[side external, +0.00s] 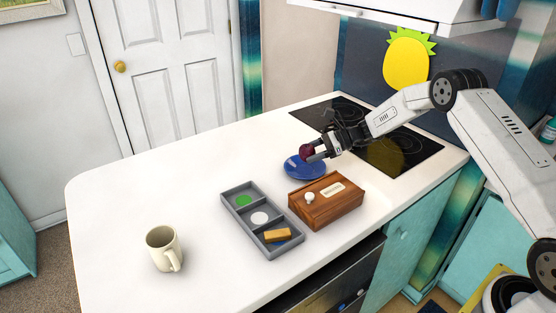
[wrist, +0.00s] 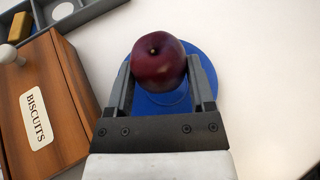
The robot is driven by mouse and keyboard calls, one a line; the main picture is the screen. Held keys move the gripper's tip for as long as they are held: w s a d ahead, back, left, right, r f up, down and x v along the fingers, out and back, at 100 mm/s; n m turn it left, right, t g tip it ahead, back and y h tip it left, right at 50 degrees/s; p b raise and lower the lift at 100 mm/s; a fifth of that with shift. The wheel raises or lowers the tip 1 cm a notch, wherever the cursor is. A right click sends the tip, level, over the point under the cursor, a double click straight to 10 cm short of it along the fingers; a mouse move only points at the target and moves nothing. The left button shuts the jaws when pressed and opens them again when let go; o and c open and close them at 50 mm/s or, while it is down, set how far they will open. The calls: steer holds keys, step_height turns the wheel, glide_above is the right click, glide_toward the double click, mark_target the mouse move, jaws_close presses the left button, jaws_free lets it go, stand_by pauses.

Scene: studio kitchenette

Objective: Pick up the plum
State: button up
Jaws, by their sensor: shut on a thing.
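The dark red plum (wrist: 159,61) is between the two fingers of my gripper (wrist: 160,82) in the wrist view, with its stem dimple showing. In the side external view my gripper (side external: 314,150) is shut on the plum (side external: 306,151), over a blue plate (side external: 298,171). The plate (wrist: 212,62) also shows behind the plum in the wrist view. The plum appears to be above the plate, but the exact gap is hard to tell.
A wooden biscuits box (side external: 327,203) with a white knob stands near the plate. A grey divided tray (side external: 234,215) holds a green disc, a white disc and a tan block (side external: 277,235). A cream mug (side external: 162,248) stands front left.

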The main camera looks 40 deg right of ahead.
steer(key=s+a+r, duration=0.1)
steer(key=s+r, duration=0.8)
steer(key=s, duration=0.4)
steer(key=shift+s+r, duration=0.15)
steer(key=shift+s, duration=0.1)
steer(key=shift+a, duration=0.1)
